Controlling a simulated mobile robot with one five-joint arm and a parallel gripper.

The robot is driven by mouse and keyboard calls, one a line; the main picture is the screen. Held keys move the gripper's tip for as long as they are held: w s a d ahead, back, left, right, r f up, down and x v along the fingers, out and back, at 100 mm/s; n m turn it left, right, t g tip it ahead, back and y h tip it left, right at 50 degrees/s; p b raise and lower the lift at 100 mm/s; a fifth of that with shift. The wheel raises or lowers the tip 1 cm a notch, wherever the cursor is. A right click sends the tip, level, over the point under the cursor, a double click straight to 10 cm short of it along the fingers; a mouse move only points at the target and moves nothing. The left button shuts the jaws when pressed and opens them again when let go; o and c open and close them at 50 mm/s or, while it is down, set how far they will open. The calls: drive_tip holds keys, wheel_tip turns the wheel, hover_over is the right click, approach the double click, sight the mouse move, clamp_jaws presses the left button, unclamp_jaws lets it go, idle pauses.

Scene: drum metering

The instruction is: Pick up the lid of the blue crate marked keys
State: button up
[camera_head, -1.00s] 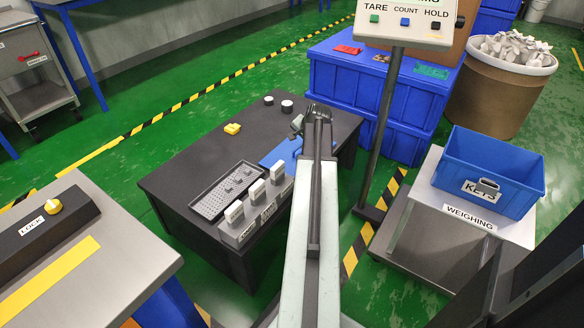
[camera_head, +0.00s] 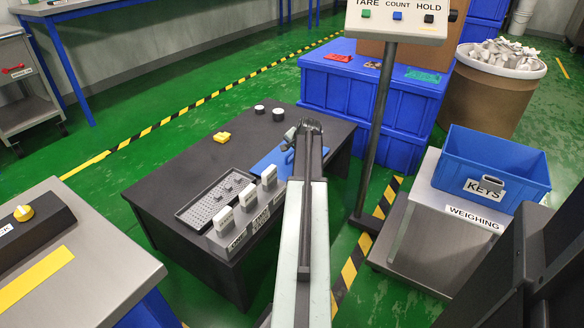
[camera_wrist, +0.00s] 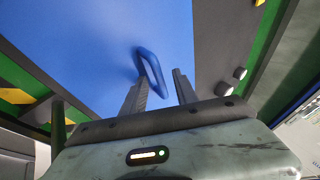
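The blue lid (camera_head: 268,164) lies flat on the dark table, partly hidden by my arm. In the wrist view the lid (camera_wrist: 85,45) fills much of the picture, and its raised blue handle (camera_wrist: 153,70) stands up in front of my gripper. My gripper (camera_head: 308,126) is above the lid's side of the table. In the wrist view its two fingers (camera_wrist: 160,84) are apart, with the handle's near end between them, closer to the left finger. Contact cannot be told. The open blue crate marked KEYS (camera_head: 490,172) stands on the weighing stand at right.
A grey tray (camera_head: 213,199) and a row of labelled upright blocks (camera_head: 246,215) stand near the lid. A yellow piece (camera_head: 222,137) and round weights (camera_head: 278,114) lie farther back. A post with a TARE/COUNT/HOLD panel (camera_head: 397,16) rises right of the table. Stacked blue crates (camera_head: 345,90) stand behind.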

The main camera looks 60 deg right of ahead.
drive_tip(key=shift+r, duration=0.1)
clamp_jaws()
idle(1.2)
